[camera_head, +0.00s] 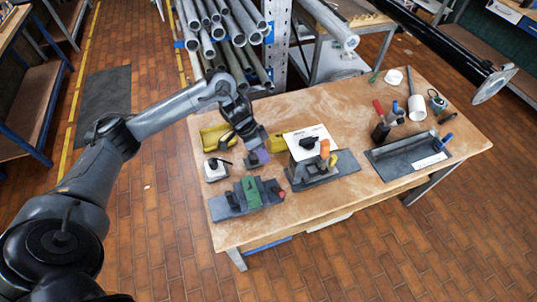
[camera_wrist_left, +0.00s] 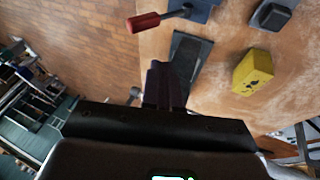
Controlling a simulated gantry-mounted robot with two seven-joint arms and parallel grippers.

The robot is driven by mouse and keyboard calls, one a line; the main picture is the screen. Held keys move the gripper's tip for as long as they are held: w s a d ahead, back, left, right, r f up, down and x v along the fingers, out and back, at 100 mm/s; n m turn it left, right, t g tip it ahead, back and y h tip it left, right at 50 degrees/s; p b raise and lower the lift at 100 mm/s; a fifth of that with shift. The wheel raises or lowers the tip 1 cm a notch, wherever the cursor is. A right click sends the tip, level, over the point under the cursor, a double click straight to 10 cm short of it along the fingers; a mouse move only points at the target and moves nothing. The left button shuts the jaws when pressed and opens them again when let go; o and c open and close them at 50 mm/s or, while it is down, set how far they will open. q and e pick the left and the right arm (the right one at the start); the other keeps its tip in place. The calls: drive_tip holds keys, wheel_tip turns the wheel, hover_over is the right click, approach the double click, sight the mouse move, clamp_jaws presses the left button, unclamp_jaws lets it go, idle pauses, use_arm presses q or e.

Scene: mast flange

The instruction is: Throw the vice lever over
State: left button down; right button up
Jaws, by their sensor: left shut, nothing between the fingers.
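A low vice (camera_head: 250,197) with a grey base and a green block stands at the table's front left. Its lever has a red grip (camera_head: 281,192) at the right end. In the left wrist view a red-gripped lever (camera_wrist_left: 146,22) sticks out to the left from a grey block at the top edge. My left gripper (camera_head: 262,156) points down behind the vice, apart from the red grip. Its fingers are together and empty, and they show dark in the left wrist view (camera_wrist_left: 163,84).
A grey tray (camera_head: 408,157) and a tool holder (camera_head: 381,132) stand to the right. The wooden table's (camera_head: 230,238) front edge is clear.

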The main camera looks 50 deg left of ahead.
use_arm(q)
approach(281, 189)
wheel_tip(281, 189, down, 3)
drive_tip(key=w, duration=0.2)
drive_tip(key=shift+s+d+f+p, duration=0.3)
drive_tip(key=shift+d+f+p, duration=0.15)
drive_tip(key=shift+d+f, duration=0.15)
drive_tip(key=shift+s+d+f+p, duration=0.4)
drive_tip(key=shift+d+f, duration=0.1)
drive_tip(key=shift+d, duration=0.1)
